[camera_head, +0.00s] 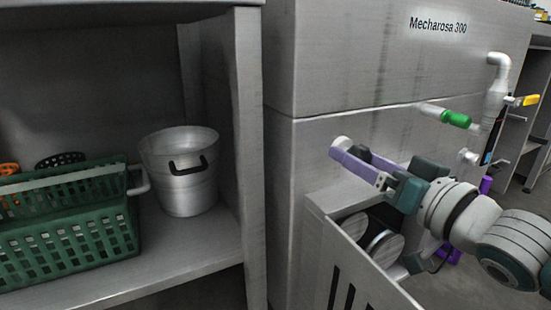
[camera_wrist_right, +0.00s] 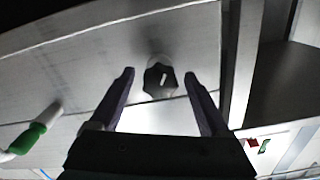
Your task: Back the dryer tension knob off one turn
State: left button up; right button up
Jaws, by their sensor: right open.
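The tension knob (camera_wrist_right: 160,80) is black and lobed with a white mark, on a pale round base on the steel machine wall (camera_wrist_right: 95,65). In the right wrist view it shows between the two fingers of my right gripper (camera_wrist_right: 160,76), which are apart, one on each side. I cannot tell whether either finger touches it. In the head view my right gripper (camera_head: 350,155) has purple fingers reaching toward the machine (camera_head: 375,60) labelled "Mecharosa 300". A dark part of the knob (camera_head: 361,153) shows there beside a finger. My left gripper is not in view.
A green-handled valve (camera_head: 455,119) and a yellow-handled one (camera_head: 527,100) stick out right of my gripper. An open slotted panel (camera_head: 340,260) lies below it. At left a shelf holds a metal pot (camera_head: 185,185) and a green basket (camera_head: 70,245).

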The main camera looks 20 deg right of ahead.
jog(key=shift+c, duration=0.2)
grip_shut()
dwell(0.4)
